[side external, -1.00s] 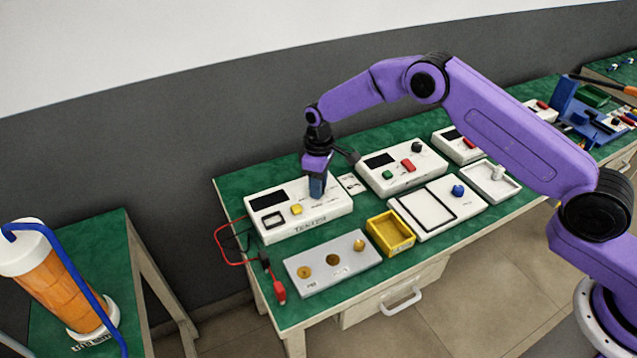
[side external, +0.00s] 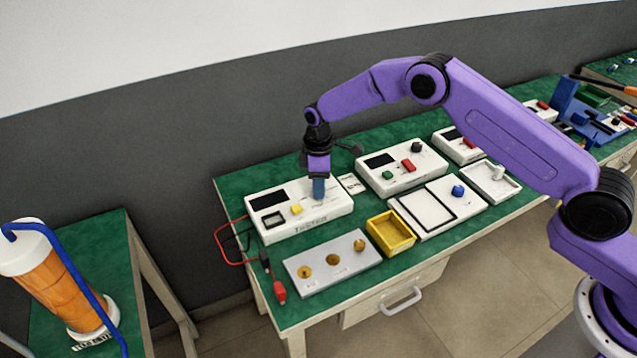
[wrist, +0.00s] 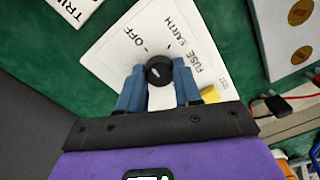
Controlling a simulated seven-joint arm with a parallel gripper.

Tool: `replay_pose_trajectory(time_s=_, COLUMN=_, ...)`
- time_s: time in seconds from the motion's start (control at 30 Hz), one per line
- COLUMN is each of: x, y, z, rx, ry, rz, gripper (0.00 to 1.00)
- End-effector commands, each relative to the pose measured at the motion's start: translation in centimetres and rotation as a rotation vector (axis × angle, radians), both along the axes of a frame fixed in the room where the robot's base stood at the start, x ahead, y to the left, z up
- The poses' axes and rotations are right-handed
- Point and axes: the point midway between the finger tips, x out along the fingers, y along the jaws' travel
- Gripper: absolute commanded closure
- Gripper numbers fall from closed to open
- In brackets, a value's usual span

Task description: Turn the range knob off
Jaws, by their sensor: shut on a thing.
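The range knob (wrist: 159,71) is a round black knob with a small white mark on top. It sits on a white tester panel (wrist: 110,53) printed OFF, EARTH and FUSE around it. My gripper (wrist: 159,68) has its two blue fingers on either side of the knob, shut on it. In the side external view, my gripper (side external: 318,194) points down onto the right part of the white tester box (side external: 310,226), and its fingers hide the knob there. The white mark does not clearly show which label it points at.
A yellow button (side external: 296,209) is close left of my fingers on the same box. A grey plate with brass discs (side external: 333,260) and a yellow tray (side external: 408,246) lie in front. Another white instrument (side external: 425,157) stands to the right. Red and black leads (side external: 225,245) hang at left.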

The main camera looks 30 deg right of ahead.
Motion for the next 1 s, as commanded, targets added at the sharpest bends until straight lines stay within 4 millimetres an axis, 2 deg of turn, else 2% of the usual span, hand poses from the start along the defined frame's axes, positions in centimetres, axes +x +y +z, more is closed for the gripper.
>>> replay_pose_trajectory(time_s=0.13, x=0.0, y=0.0, z=0.1, rx=0.0, ry=0.0, rz=0.002, gripper=0.97)
replay_pose_trajectory(time_s=0.17, x=0.0, y=0.0, z=0.1, rx=0.0, ry=0.0, rz=0.002, gripper=0.63)
replay_pose_trajectory(time_s=0.23, x=0.0, y=0.0, z=0.1, rx=0.0, ry=-0.001, rz=0.002, gripper=0.41)
replay_pose_trajectory(time_s=0.53, x=0.0, y=0.0, z=0.1, rx=0.0, ry=-0.001, rz=0.0, gripper=0.41)
replay_pose_trajectory(time_s=0.67, x=0.1, y=0.0, z=0.9, rx=0.001, ry=-0.003, rz=0.0, gripper=0.41)
replay_pose_trajectory(time_s=0.77, x=0.1, y=0.0, z=2.3, rx=0.0, ry=-0.004, rz=-0.001, gripper=0.41)
replay_pose_trajectory(time_s=1.0, x=0.3, y=0.0, z=7.3, rx=0.002, ry=-0.005, rz=0.0, gripper=0.41)
